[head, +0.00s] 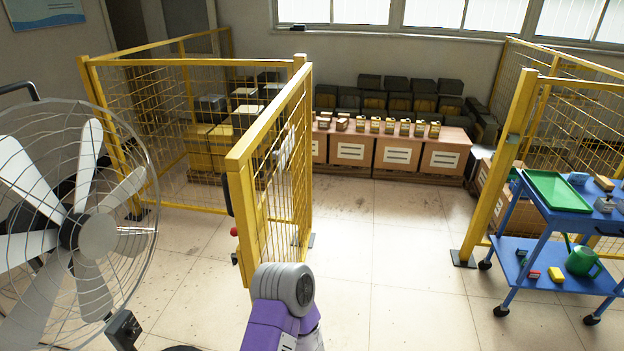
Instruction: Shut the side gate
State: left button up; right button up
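The side gate (272,150) is a yellow-framed mesh panel in the middle left of the head view. It stands open, swung toward me, with its far edge by the fence post (300,65) and its near edge free. A dark handle (228,195) and a red knob (234,232) show on the left side of its near edge. Across the opening stands another yellow post (490,190). A purple and grey part of my arm shows just below the gate's near end; I cannot tell whether it touches. Neither of my grippers is in view.
A large caged fan (95,235) stands close at left. A blue cart (560,225) with a green tray (556,191) is at right. Boxes (352,150) line the back wall. The tiled floor (400,250) between gate and cart is clear.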

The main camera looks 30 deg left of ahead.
aim_at(251, 218)
jog(key=z, duration=0.75)
jog(key=k, duration=1)
jog(key=u, duration=1.65)
jog(key=i, duration=0.65)
jog(key=z, duration=0.1)
